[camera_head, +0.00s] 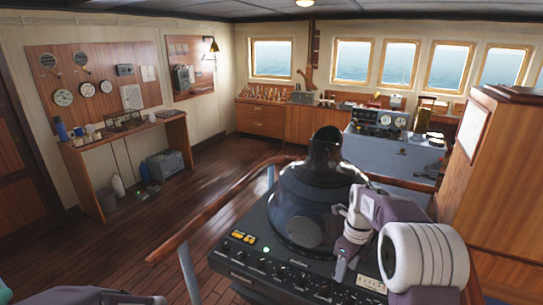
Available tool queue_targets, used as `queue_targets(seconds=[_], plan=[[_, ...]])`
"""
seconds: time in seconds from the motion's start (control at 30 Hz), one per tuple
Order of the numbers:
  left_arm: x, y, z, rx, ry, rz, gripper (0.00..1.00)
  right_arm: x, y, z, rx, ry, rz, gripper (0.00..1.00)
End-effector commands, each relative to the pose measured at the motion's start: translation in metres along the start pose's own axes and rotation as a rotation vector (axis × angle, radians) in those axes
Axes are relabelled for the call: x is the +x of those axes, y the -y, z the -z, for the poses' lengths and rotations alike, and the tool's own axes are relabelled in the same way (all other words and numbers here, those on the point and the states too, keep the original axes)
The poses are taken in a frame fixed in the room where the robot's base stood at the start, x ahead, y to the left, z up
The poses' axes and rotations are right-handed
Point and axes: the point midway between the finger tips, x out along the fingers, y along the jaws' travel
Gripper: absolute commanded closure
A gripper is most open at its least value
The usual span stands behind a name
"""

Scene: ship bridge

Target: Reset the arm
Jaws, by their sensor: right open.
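My right arm comes in from the lower right, with its thick white and purple links over the front console. My right gripper (341,272) points down over the right part of the black console (262,254). It is open, and I see nothing held in it. I cannot tell whether its tips touch the panel. Only purple links of my left arm show at the bottom left edge; the left gripper is out of view.
A dark dome-shaped instrument (305,205) rises from the console, close left of my right arm. A wooden rail (215,205) runs around the console. A wooden cabinet (500,185) stands close on the right. The wooden floor (205,190) to the left is mostly clear.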

Motion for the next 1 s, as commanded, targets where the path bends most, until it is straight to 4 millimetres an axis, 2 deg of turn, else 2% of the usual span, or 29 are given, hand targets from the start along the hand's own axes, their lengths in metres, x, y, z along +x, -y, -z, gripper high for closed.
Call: queue_targets(seconds=[0.03,0.07,0.17,0.3,0.43,0.57,0.63,0.7,0.83,1.0], plan=[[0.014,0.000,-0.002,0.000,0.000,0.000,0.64,0.006,-0.026,0.004,-0.041,-0.003,-0.004,0.52],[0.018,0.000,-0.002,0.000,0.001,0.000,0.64,0.007,-0.040,0.007,-0.086,-0.004,-0.005,0.52],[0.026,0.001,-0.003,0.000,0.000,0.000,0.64,0.018,-0.082,0.024,-0.363,-0.001,-0.002,0.52],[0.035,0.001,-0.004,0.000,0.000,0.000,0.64,0.043,-0.132,0.058,-0.909,0.003,0.007,0.52],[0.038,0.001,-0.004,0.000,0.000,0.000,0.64,0.069,-0.166,0.093,-1.467,-0.001,0.015,0.52],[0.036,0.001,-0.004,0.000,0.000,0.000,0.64,0.089,-0.183,0.119,-1.966,-0.009,0.013,0.52],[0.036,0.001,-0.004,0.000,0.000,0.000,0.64,0.094,-0.184,0.122,-2.173,-0.014,0.029,0.52],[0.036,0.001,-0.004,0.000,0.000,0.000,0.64,0.094,-0.179,0.116,-2.325,-0.026,0.066,0.52],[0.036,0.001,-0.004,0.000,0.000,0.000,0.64,0.093,-0.177,0.113,-2.467,-0.037,0.086,0.52],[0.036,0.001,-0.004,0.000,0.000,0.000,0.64,0.093,-0.177,0.113,-2.486,-0.038,0.084,0.52]])
